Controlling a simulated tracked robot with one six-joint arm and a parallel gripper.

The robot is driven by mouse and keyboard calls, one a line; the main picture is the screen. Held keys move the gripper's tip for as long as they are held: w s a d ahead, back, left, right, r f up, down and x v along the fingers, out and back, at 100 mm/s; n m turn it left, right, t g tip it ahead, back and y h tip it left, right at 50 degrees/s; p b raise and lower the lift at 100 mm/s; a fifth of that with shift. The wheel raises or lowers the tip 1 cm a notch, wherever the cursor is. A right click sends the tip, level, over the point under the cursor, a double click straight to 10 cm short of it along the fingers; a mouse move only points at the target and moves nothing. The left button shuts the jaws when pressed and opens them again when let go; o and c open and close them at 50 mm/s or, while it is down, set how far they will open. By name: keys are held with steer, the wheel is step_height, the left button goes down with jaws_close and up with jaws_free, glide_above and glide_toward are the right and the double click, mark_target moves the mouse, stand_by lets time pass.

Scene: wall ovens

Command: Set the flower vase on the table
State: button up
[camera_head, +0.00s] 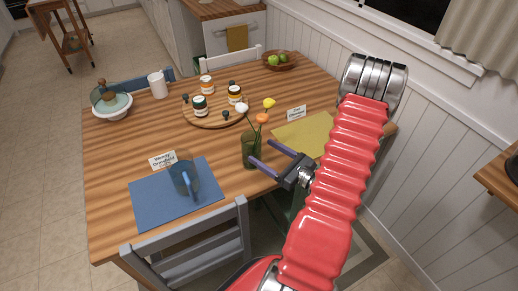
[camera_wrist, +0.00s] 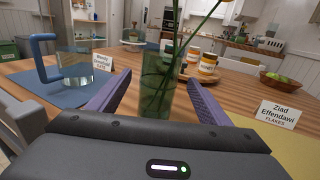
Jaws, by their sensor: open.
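The flower vase (camera_head: 249,150) is a green glass vase holding white, yellow and orange flowers. It stands upright on the wooden table (camera_head: 115,160) near the front edge. In the wrist view the vase (camera_wrist: 158,80) is between the purple fingers, with clear gaps on both sides. My gripper (camera_head: 263,155) is open, its fingers pointing at the vase from the right. The base of the vase is hidden in the wrist view by my gripper body.
A blue mat (camera_head: 150,205) with a glass mug (camera_head: 183,175) lies left. A yellow mat (camera_head: 305,135) lies right with a name card (camera_head: 296,112). A round wooden tray (camera_head: 205,120) of jars stands behind the vase. Chairs (camera_head: 195,250) border the table.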

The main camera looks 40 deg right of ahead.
steer(key=shift+s+d, duration=0.15)
steer(key=shift+s, duration=1.2)
steer(key=shift+s+d, duration=0.15)
steer(key=shift+s, duration=1.2)
steer(key=shift+s, duration=0.1)
